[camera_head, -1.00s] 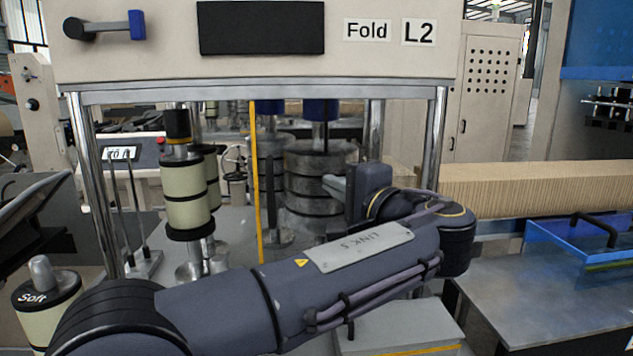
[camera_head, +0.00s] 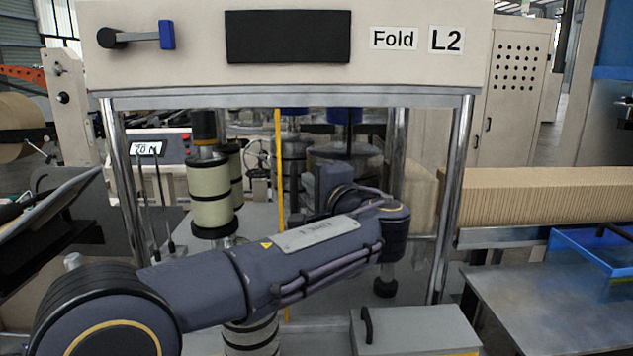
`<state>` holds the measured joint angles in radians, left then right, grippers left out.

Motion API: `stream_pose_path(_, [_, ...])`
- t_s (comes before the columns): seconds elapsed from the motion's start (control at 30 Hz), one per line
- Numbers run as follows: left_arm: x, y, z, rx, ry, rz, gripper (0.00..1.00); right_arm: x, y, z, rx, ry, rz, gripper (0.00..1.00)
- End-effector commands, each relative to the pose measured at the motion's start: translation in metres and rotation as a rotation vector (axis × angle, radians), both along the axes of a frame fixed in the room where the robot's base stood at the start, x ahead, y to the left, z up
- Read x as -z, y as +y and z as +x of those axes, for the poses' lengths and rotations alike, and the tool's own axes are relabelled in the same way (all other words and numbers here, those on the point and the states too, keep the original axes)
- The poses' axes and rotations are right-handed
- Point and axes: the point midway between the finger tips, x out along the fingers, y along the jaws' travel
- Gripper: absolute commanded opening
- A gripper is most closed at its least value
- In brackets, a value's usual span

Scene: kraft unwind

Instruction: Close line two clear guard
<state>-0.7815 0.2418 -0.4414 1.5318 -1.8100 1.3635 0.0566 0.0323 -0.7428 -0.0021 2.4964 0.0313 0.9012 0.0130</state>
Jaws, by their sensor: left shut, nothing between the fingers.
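The line two machine, labelled "Fold L2" (camera_head: 445,39), has an open-looking frame bay between metal posts. An upright yellow strip (camera_head: 279,200) stands inside the bay and looks like the edge of the clear guard; the clear pane itself is hard to make out. My left arm crosses low in front of the bay and bends back at its wrist. My left gripper (camera_head: 308,192) is shut and empty, just right of the yellow strip, partly hidden behind my forearm. I cannot tell whether it touches the strip. My right gripper is out of view.
Cream rollers (camera_head: 210,193) stand left in the bay, and dark stacked discs (camera_head: 340,160) stand behind my wrist. A grey box with a black handle (camera_head: 415,330) sits low in front. A metal table (camera_head: 560,300) and blue tray (camera_head: 590,255) are at right.

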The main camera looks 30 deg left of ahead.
Motion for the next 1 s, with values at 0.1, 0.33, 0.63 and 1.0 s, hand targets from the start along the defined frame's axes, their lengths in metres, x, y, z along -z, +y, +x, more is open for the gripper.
stream_pose_path(0.1, [0.0,0.0,0.0,0.0,0.0,0.0,0.0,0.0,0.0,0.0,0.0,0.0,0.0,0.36])
stream_pose_path(0.33, [0.002,0.011,-0.007,-0.002,-0.002,-0.002,0.0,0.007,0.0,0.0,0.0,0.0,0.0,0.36])
stream_pose_path(0.63, [0.006,0.075,-0.046,-0.01,-0.006,-0.007,0.0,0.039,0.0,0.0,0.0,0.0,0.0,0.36])
stream_pose_path(1.0, [0.004,0.183,-0.114,-0.013,-0.005,-0.003,0.0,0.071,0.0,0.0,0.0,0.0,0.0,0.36])
